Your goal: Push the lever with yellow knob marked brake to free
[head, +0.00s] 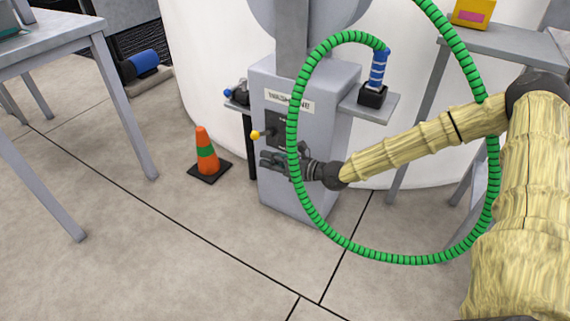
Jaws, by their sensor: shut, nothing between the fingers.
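The lever's yellow knob (255,135) sticks out to the left from the dark panel (278,130) on the front of a grey pedestal (335,130). The lever's short shaft joins the knob to the panel. The brake and free markings are too small to read. My gripper (264,159) is shut and empty, just below the knob in the picture, in front of the pedestal. Whether it touches the lever I cannot tell. The green hose hides part of the panel and part of my wrist.
A green ribbed hose (385,259) loops around my forearm, from a blue-banded fitting (378,70) on a side shelf. An orange cone (205,150) stands left of the pedestal. Grey tables (65,45) stand at left and right (510,42). The floor in front is clear.

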